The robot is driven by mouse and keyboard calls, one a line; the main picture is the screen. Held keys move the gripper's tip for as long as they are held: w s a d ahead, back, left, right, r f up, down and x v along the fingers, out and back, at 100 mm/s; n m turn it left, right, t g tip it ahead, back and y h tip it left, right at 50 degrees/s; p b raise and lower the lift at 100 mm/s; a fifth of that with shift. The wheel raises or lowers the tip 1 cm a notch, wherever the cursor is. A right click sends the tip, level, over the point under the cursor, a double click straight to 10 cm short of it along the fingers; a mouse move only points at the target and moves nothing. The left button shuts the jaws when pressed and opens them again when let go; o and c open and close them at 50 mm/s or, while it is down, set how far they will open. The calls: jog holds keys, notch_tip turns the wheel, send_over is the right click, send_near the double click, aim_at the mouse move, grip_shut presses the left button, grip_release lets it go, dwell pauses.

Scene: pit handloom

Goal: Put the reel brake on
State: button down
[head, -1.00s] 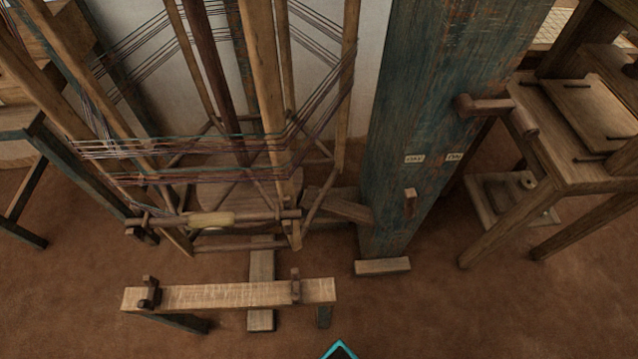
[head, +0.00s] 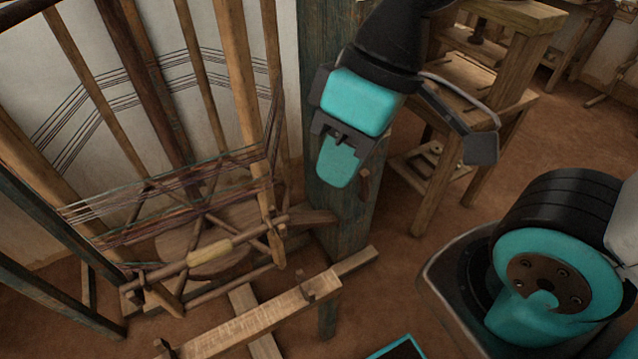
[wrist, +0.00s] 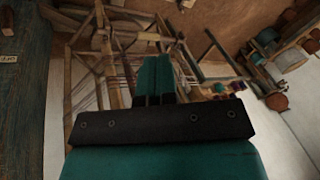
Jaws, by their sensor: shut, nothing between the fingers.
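My gripper (head: 335,182) hangs in front of the blue-green wooden post (head: 348,225), fingers pointing down. Its teal fingers are shut with nothing between them; they also show in the wrist view (wrist: 154,78). The large wooden reel with threads (head: 100,211) stands left of the post.
A low wooden beam on legs (head: 255,322) stands in front of the reel. A wooden bench (head: 475,105) stands right of the post. Brown floor (head: 400,262) is open between them. The wrist view shows shelves with coloured items (wrist: 268,45) at the upper right.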

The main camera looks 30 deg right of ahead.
jog(key=shift+a, duration=0.2)
jog(key=w+d+f+m+t+h+b, duration=0.1)
jog(key=w+d+f+m+h+b, duration=0.2)
jog(key=w+d+f+b, duration=0.2)
jog(key=w+d+f+m+t+h+b, duration=0.1)
jog(key=w+d+f+m+h+b, duration=0.2)
jog(key=w+f+b, duration=0.9)
jog(key=w+d+f+m+t+h+b, duration=0.2)
jog(key=w+d+f+b, duration=0.5)
jog(key=f, duration=0.9)
jog(key=w+m+h+b, duration=0.1)
jog(key=h+b, duration=0.1)
jog(key=shift+w+h, duration=0.2)
jog(key=shift+h, duration=0.1)
